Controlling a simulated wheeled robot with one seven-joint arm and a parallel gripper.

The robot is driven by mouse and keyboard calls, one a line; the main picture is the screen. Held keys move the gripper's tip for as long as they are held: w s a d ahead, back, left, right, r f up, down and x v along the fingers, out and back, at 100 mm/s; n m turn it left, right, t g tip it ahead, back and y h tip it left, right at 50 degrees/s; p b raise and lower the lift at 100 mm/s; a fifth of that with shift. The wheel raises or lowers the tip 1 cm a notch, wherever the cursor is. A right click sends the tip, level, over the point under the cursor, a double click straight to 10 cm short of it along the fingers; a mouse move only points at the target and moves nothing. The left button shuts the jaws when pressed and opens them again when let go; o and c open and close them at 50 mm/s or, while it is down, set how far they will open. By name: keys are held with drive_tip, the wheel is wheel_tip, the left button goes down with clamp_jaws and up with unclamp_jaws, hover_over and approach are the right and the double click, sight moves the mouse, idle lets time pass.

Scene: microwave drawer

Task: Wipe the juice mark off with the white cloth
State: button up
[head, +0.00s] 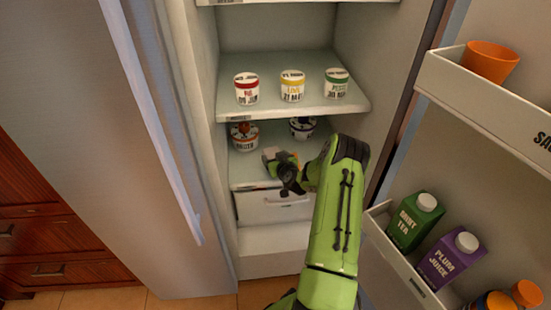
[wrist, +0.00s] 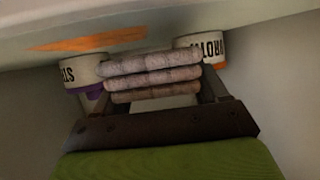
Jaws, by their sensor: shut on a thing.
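The cloth (wrist: 150,78), a folded greyish-white stack of layers, is held between the fingers of my gripper (wrist: 153,92), which is shut on it. The wrist picture seems upside down, with the shelf surface (wrist: 230,22) at the top. The orange juice mark (wrist: 95,40) is a streak on that surface, close to the cloth. I cannot tell whether the cloth touches it. In the head view my gripper (head: 277,160) reaches into the fridge over the second shelf; the arm and gripper hide much of that spot.
Two tubs flank the cloth: a left one (wrist: 84,70) and a right one (wrist: 205,45). Three tubs, the middle one yellow-lidded (head: 292,87), stand on the shelf above. The open door's racks hold a green carton (head: 414,222), a purple carton (head: 452,258) and an orange cup (head: 490,61).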

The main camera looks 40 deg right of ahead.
drive_tip(key=shift+f+b, duration=1)
drive_tip(key=shift+b, duration=0.15)
